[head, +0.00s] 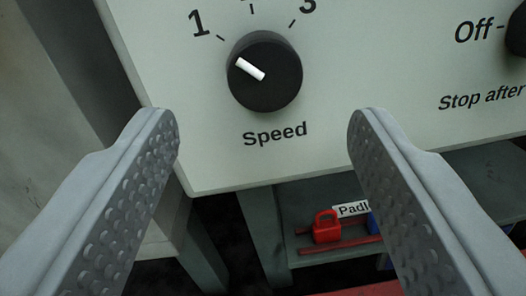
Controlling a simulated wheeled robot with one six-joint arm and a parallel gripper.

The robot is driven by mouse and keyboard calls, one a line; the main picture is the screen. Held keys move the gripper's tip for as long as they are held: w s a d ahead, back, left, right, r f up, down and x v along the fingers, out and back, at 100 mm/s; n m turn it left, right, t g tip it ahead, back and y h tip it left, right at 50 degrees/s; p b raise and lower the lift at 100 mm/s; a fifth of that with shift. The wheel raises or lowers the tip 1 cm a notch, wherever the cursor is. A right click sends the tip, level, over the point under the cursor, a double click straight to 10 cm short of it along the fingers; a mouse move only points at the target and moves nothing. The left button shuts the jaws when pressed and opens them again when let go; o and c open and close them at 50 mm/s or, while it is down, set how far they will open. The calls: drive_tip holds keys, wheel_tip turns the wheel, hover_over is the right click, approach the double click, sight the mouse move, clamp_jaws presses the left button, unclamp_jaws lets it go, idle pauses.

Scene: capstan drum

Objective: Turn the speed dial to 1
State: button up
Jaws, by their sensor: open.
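The speed dial (280,82) is a round black knob on a pale panel (370,70), above the word "Speed". Its white pointer bar (250,69) slants to the upper left, toward the tick of the "1" (200,23) and about in line with it. A "3" (308,7) shows at the upper right of the dial; the number between is cut off by the top edge. My gripper (264,122) is open and empty. Its two grey fingers are wide apart, below and to either side of the dial in the picture, and neither appears to touch it.
Another dark knob (518,40), partly cut off, is at the right edge beside "Off" and "Stop after". Below the panel, a shelf holds a red padlock (327,228) and a partly hidden label (351,209). The panel face around the speed dial is clear.

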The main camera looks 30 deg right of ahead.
drive_tip(key=v, duration=1.2)
drive_tip(key=s+d+r+n+t+y, duration=0.15)
drive_tip(key=r+y, duration=0.35)
drive_tip(key=r, duration=0.6)
drive_tip(key=s+d+r+n+t+y, duration=0.1)
drive_tip(key=d+r+n+t+y, duration=0.25)
drive_tip(key=r, duration=0.75)
drive_tip(key=s+d+r+n+y, duration=0.1)
drive_tip(key=s+d+r, duration=0.1)
drive_tip(key=s, duration=0.5)
drive_tip(key=s+d+r+n+g+y, duration=0.1)
drive_tip(key=s+d+r+n, duration=0.1)
drive_tip(key=s+r, duration=0.3)
drive_tip(key=s+d+r+n+g+y, duration=0.1)
drive_tip(key=s+r, duration=0.3)
drive_tip(key=s, duration=0.6)
drive_tip(key=shift+d+n, duration=0.6)
drive_tip(key=shift+d, duration=0.15)
